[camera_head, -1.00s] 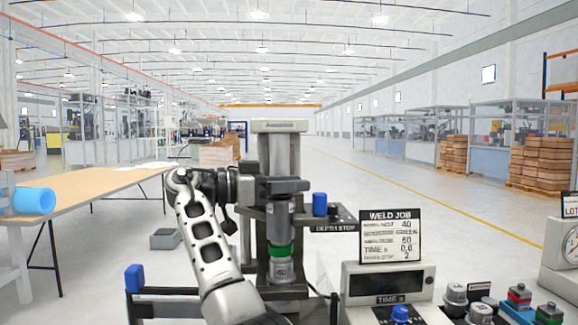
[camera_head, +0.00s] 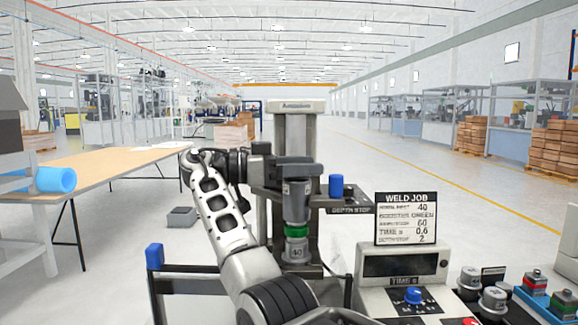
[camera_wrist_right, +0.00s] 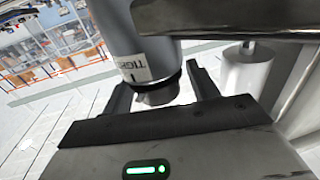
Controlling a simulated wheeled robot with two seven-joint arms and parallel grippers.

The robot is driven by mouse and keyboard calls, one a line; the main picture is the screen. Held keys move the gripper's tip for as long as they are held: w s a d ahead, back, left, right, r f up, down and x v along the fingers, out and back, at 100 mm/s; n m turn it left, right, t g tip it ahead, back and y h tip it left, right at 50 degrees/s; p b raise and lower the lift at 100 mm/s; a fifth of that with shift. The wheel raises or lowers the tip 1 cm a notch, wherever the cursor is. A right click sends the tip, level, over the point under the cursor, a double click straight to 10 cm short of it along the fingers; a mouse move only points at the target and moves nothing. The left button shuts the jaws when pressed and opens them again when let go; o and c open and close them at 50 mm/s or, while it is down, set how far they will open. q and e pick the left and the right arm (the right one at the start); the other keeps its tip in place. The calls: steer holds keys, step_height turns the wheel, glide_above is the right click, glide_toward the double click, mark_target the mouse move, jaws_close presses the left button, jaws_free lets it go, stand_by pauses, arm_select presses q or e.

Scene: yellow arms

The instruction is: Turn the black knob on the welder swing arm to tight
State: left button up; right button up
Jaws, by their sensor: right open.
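The welder (camera_head: 297,145) stands in the middle of the head view, with its swing arm (camera_head: 296,170) and a grey cylinder below it. My right arm reaches up from the bottom and bends right, so its gripper is at the left side of the welder head. In the wrist view the right gripper (camera_wrist_right: 160,88) is open. Its two fingers stand on either side of the dark knob (camera_wrist_right: 157,96), which sits under a grey cylinder with a label starting "TIGH" (camera_wrist_right: 148,68). Whether the fingers touch the knob I cannot tell. The knob is hidden in the head view. My left gripper is out of view.
A blue-capped post (camera_head: 336,186) stands just right of the welder head. The weld job sign (camera_head: 405,218) and a control box (camera_head: 402,265) with a blue knob are at front right. A wooden-topped table (camera_head: 100,172) with a blue roll is at left.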

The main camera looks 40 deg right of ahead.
arm_select(q)
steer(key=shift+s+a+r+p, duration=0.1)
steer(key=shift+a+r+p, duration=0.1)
steer(key=shift+p, duration=0.7)
arm_select(e)
steer(key=v, duration=0.6)
steer(key=shift+a, duration=0.3)
steer(key=shift+w, duration=0.15)
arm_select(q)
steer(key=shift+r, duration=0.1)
